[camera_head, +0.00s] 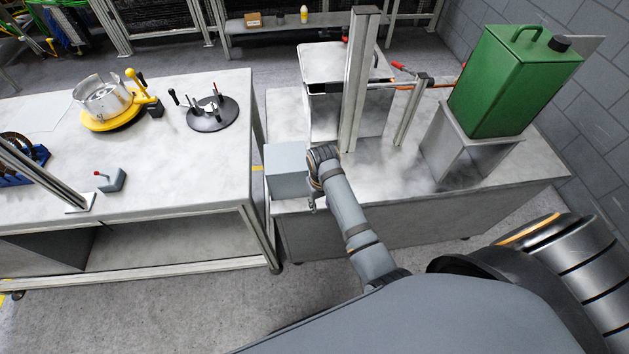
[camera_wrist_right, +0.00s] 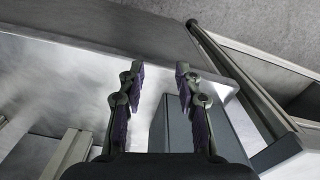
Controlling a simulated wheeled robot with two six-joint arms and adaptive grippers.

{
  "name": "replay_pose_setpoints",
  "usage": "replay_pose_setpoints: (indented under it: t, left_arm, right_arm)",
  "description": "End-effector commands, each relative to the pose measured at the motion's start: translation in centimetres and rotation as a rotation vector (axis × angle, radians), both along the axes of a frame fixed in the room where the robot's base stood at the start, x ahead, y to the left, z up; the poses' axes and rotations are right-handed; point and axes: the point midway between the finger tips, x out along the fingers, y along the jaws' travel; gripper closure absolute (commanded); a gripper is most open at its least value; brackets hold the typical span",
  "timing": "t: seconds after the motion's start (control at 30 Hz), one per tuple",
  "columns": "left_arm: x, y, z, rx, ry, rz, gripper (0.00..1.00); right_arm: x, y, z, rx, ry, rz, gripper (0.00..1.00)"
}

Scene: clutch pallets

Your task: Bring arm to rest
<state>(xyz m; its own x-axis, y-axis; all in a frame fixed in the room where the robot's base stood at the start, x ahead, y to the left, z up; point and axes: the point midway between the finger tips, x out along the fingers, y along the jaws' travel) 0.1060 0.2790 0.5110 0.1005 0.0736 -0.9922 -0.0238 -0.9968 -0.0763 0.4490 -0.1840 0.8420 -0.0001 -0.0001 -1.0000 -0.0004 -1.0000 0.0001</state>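My right arm reaches up from the lower middle of the head view. Its gripper (camera_head: 313,196) hangs beside the grey box at the front edge of the right metal table (camera_head: 540,180). In the right wrist view the two fingers of my right gripper (camera_wrist_right: 157,76) stand apart with nothing between them. The table edge and the grey floor show beyond the fingertips. My left arm and gripper are not in view.
The grey box (camera_head: 287,165) is close to my right wrist. The left table (camera_head: 180,175) holds a yellow fixture (camera_head: 108,122) and a black round fixture (camera_head: 212,120).

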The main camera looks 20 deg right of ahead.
Motion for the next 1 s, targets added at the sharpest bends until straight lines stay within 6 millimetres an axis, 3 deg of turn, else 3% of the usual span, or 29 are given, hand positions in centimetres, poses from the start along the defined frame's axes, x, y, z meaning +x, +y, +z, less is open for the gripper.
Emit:
replay_pose_setpoints:
  t: [0.2, 0.27, 0.37, 0.43, 0.5, 0.57, 0.6, 0.7, 0.8, 0.9, 1.0]
  left_arm:
    - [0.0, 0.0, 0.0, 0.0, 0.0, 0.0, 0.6]
    - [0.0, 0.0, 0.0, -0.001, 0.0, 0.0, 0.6]
    - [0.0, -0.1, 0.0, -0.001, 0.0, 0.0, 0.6]
    - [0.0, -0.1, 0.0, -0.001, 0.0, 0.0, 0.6]
    - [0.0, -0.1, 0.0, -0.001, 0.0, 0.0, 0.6]
    - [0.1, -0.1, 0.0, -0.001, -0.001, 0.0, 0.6]
    - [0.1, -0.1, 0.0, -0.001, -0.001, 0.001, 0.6]
    - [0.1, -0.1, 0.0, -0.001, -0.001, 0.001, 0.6]
    - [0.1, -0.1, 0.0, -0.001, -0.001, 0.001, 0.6]
    - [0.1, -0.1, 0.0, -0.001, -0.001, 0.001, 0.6]
    - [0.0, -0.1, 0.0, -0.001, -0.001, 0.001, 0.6]
  right_arm:
    - [0.0, 0.0, -0.1, 0.0, 0.0, 0.0, 0.66]
    - [-0.3, -0.1, -1.0, -0.003, 0.003, 0.002, 0.66]
    - [-1.5, -0.6, -5.5, -0.012, 0.003, 0.01, 0.66]
    - [-3.6, -1.3, -10.6, -0.02, -0.002, 0.019, 0.66]
    - [-6.8, -2.1, -16.0, -0.026, -0.011, 0.026, 0.66]
    - [-10.1, -3.1, -20.2, -0.033, -0.022, 0.03, 0.66]
    - [-12.6, -3.7, -22.8, -0.036, -0.029, 0.031, 0.66]
    - [-19.5, -5.4, -27.9, -0.046, -0.047, 0.032, 0.66]
    - [-25.9, -7.1, -31.0, -0.057, -0.065, 0.03, 0.66]
    - [-30.7, -8.5, -32.4, -0.067, -0.081, 0.029, 0.66]
    - [-33.4, -9.2, -33.0, -0.073, -0.093, 0.028, 0.66]
